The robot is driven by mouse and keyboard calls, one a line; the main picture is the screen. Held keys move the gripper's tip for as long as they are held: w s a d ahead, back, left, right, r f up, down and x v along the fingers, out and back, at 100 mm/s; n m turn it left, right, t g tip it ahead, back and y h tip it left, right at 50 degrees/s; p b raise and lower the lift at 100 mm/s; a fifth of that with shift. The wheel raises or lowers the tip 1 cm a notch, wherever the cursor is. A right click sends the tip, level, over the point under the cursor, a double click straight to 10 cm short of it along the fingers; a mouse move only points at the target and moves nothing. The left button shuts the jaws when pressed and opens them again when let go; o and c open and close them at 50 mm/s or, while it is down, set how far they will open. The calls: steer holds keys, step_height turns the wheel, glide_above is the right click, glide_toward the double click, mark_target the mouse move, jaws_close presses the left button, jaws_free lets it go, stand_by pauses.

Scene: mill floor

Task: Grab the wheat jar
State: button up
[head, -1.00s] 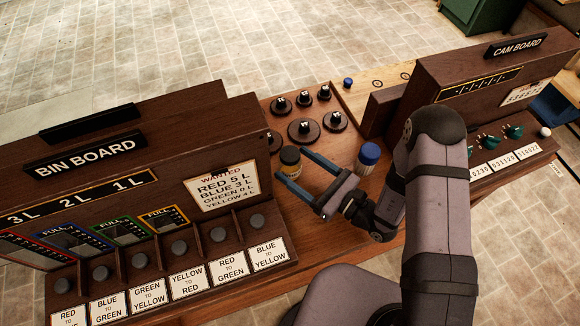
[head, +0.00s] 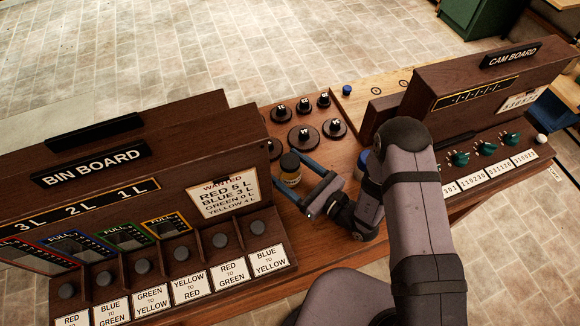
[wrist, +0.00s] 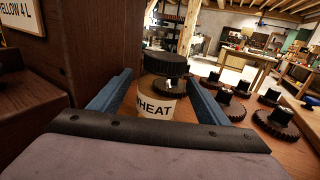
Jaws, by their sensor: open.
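In the head view the jar (head: 290,170) is just right of the bin board. My gripper (head: 293,180) is open, with its two blue fingers pointing at the jar. In the wrist view the gripper (wrist: 165,95) has one finger on each side of the jar. I cannot tell whether either finger touches it. The jar's lower part is hidden behind the gripper body.
The bin board (head: 110,190) stands close on the left. A blue-lidded jar (head: 362,160) is partly hidden behind my arm. The cam board (head: 470,85) stands at the right.

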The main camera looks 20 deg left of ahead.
steer(key=shift+p+x, duration=0.5)
steer(key=shift+x, duration=1.15)
steer(key=shift+d, duration=0.1)
steer(key=shift+c, duration=0.7)
steer(key=c, duration=1.3)
steer(key=shift+o, duration=0.2)
steer(key=shift+r, duration=0.35)
steer(key=shift+r+b, duration=0.7)
steer(key=shift+r, duration=0.5)
steer(key=b+v, duration=0.5)
steer(key=v, duration=1.1)
steer(key=shift+r+b, duration=0.2)
steer(key=shift+b, duration=0.15)
steer(key=shift+v, duration=0.95)
